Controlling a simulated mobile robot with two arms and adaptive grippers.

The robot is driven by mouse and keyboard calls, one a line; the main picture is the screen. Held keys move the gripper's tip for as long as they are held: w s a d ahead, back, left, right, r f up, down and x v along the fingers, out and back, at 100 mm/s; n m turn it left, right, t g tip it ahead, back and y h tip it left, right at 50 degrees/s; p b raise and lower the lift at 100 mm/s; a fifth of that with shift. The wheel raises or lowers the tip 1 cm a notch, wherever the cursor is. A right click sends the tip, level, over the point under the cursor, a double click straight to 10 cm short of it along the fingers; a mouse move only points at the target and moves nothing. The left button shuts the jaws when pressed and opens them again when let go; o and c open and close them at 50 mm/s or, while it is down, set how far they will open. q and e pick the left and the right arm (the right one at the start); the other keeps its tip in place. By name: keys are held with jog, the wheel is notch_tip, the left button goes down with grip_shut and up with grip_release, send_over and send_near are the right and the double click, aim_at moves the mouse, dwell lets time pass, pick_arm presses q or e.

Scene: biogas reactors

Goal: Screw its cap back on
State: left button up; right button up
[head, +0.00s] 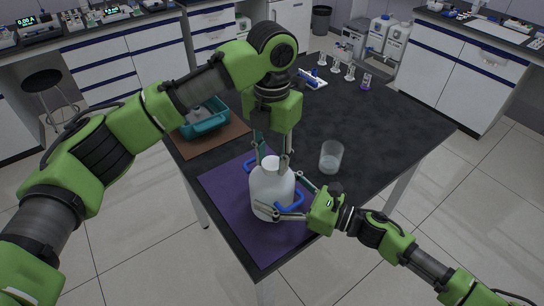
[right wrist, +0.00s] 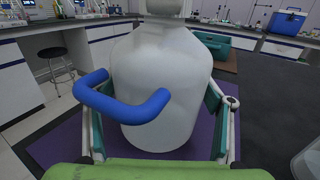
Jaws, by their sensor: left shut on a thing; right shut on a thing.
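A white bottle (head: 265,190) with blue side handles stands upright on the purple mat (head: 228,189). It fills the middle of the right wrist view (right wrist: 155,85), where one blue handle (right wrist: 120,98) points toward the camera. My left gripper (head: 273,158) points straight down at the bottle's neck, its fingers on either side of the top. The cap is hidden between those fingers; I cannot tell whether it sits on the neck. My right gripper (head: 287,198) is shut around the bottle's body from the right, one finger on each side. Its fingers also show in the right wrist view (right wrist: 157,125).
A clear glass beaker (head: 331,157) stands to the right of the bottle. A teal bin (head: 205,121) sits on a brown mat (head: 232,135) at the back left. A small rack (head: 312,79) and several small vessels stand near the table's far edge. The dark tabletop's middle is clear.

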pick_arm(q)
jog(key=m, duration=0.3)
jog(key=o, duration=0.7)
jog(key=shift+a, duration=0.1)
jog(key=shift+r, duration=0.1)
jog(key=shift+r, duration=2.2)
jog(key=shift+c, duration=0.4)
